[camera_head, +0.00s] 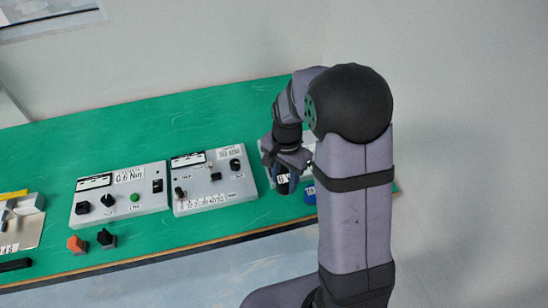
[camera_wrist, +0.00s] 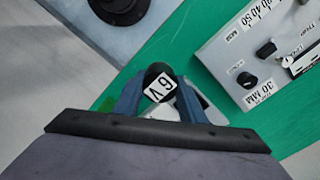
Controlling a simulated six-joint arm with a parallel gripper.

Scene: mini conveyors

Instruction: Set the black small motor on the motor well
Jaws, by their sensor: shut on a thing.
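In the head view my gripper (camera_head: 284,164) holds the dark motor (camera_head: 284,188) near the right end of the green table. A pale unit is partly visible behind the gripper there, mostly covered by my arm. I cannot tell whether it is the motor well, or whether the motor touches anything below.
A blue part (camera_head: 309,195) stands just right of the gripper, near the table's front edge. A grey control panel (camera_head: 222,197) is close on the left, another (camera_head: 148,209) beyond it. Orange (camera_head: 77,244) and black (camera_head: 106,238) small parts lie at front left. The back of the table is clear.

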